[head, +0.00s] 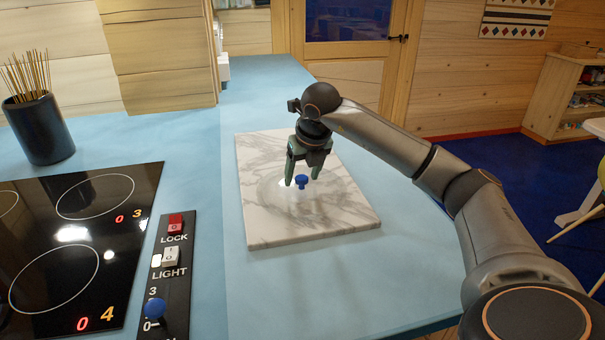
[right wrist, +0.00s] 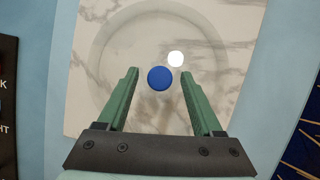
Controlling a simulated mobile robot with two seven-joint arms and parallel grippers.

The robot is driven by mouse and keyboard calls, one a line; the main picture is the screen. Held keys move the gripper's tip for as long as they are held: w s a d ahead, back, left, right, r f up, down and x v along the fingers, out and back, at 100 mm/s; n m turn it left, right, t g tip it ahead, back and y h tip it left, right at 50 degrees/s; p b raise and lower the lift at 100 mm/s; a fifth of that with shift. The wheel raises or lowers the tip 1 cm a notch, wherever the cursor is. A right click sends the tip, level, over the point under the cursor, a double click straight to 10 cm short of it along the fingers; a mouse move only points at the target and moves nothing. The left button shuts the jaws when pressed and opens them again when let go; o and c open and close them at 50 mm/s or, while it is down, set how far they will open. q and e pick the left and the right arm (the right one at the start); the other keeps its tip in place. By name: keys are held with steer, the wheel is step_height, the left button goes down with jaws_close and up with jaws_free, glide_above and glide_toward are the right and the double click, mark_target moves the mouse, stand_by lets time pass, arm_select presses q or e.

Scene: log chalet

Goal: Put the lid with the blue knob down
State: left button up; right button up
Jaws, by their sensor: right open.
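The lid (right wrist: 102,50) shows in the right wrist view as a faint clear disc with a round rim, lying flat on the marble board (head: 263,229). Its blue knob (head: 301,181) stands up at the middle; it also shows in the right wrist view (right wrist: 160,78). My right gripper (head: 301,182) is open above the board, with its green fingers on either side of the knob. In the right wrist view the fingers (right wrist: 160,72) are apart from the knob, with gaps on both sides. My left gripper is not in view.
A black cooktop (head: 75,235) and a switch panel (head: 172,280) with a blue knob lie to the left. A dark pot of sticks (head: 40,130) stands at the back left. The blue counter (head: 270,85) is clear behind the board.

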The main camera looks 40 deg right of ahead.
steer(key=shift+r, duration=0.1)
steer(key=p+v, duration=0.1)
steer(key=v, duration=1.1)
stand_by(0.4)
